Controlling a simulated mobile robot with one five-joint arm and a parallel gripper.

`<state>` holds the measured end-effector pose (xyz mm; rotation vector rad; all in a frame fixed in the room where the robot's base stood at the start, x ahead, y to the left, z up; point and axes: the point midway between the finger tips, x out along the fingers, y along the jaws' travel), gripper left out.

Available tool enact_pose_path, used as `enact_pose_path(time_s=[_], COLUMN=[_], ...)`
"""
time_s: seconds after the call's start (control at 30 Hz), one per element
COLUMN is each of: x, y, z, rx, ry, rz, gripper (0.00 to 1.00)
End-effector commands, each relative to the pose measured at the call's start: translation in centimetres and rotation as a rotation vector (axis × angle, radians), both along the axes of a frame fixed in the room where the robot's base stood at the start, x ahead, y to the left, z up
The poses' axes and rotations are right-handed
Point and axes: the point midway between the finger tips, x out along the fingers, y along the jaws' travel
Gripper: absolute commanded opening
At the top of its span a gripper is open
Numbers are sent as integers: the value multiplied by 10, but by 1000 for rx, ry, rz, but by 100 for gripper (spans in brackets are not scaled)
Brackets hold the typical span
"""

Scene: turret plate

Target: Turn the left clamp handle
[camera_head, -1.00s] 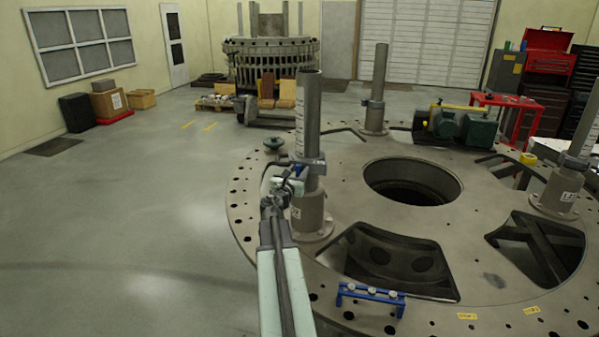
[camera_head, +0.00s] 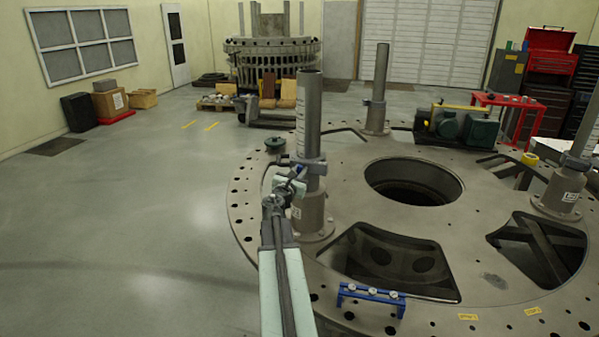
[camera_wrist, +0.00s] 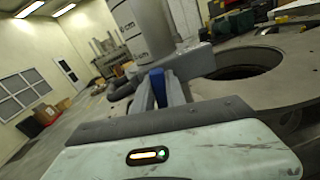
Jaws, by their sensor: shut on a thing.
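The left clamp (camera_head: 312,165) is a grey collar around the upright left post (camera_head: 309,115) on the turret plate. It also shows in the wrist view (camera_wrist: 185,63). Its blue handle (camera_wrist: 157,86) stands between the two fingers of my gripper (camera_wrist: 159,92) in the wrist view, close against the clamp. My gripper (camera_head: 293,182) is shut on this handle at the left side of the post. In the head view the handle is largely hidden by my gripper. The lower part of the handle is hidden in the wrist view.
The round turret plate (camera_head: 440,250) has a large central hole and open cut-outs. Other posts stand at the back (camera_head: 379,85) and right (camera_head: 578,150). A blue bracket (camera_head: 370,298) lies at the front. The floor (camera_head: 130,230) at left is clear.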

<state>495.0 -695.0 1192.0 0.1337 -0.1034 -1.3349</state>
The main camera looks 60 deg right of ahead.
Motion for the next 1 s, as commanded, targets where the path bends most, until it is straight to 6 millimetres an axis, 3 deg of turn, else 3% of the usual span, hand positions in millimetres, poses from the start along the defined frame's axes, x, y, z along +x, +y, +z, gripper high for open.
enact_pose_path(time_s=[1.0], x=[-2], y=[2], z=[-4], rx=[222], ry=[-922], rz=[5], gripper=[0])
